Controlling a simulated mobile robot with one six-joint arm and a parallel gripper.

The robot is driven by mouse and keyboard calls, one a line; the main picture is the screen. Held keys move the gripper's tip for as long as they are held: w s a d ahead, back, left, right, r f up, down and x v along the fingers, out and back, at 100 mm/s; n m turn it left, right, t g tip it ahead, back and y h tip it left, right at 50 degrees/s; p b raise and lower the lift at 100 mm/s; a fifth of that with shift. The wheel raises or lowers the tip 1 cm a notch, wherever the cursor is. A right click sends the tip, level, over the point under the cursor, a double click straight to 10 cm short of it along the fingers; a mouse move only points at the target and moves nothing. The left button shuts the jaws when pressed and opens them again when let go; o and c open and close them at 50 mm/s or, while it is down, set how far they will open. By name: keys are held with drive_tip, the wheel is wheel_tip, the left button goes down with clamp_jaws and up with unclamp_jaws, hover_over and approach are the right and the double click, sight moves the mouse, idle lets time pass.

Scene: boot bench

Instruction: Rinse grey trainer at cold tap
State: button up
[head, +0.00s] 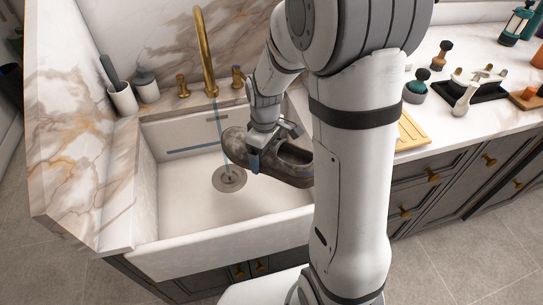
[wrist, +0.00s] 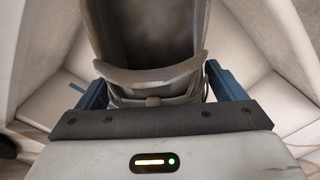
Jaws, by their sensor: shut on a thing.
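The grey trainer (head: 288,166) is held over the white sink, its toe pointing left toward the tap. Its surface looks brownish and stained. My gripper (head: 270,148) is shut on it; in the wrist view the blue fingers stand on both sides of the trainer (wrist: 150,35). The gold tap (head: 205,45) rises behind the sink, with one gold handle (head: 183,86) on its left and another (head: 237,77) on its right. A thin bluish water stream (head: 219,125) falls from the spout near the toe. I cannot tell whether it touches the trainer.
The sink (head: 175,205) has a round drain (head: 229,178) and a blue strip on its back wall. A cup (head: 123,99) and a dispenser (head: 147,86) stand at its left back corner. A yellow board (head: 411,132), brushes and a black tray (head: 470,92) occupy the right counter.

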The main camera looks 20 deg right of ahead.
drive_tip(key=shift+w+a+f, duration=0.3)
drive_tip(key=shift+w+a, duration=0.35)
drive_tip(key=shift+w, duration=0.65)
drive_tip(key=shift+w+a+f, duration=0.25)
drive_tip(key=shift+w+a, duration=0.35)
drive_tip(key=shift+w, duration=0.75)
drive_tip(key=shift+w+a+f, duration=0.3)
drive_tip(key=shift+w+a, duration=0.35)
drive_tip(key=shift+w, duration=0.65)
drive_tip(key=shift+s+d, duration=0.1)
drive_tip(key=shift+d, duration=0.1)
drive_tip(key=shift+s+d, duration=0.1)
drive_tip(key=shift+d, duration=0.35)
drive_tip(key=shift+a, duration=0.15)
drive_tip(key=shift+a, duration=0.5)
drive_tip(key=shift+d, duration=0.2)
drive_tip(key=shift+d, duration=0.45)
drive_tip(key=shift+s+a+b, duration=0.2)
drive_tip(key=shift+s+a, duration=0.15)
drive_tip(key=shift+s, duration=0.95)
drive_tip(key=shift+s+a+b, duration=0.25)
drive_tip(key=shift+s+a, duration=0.15)
drive_tip(key=shift+s, duration=0.85)
drive_tip(key=shift+s+a+b, duration=0.2)
drive_tip(key=shift+s+a, duration=0.15)
drive_tip(key=shift+s, duration=0.95)
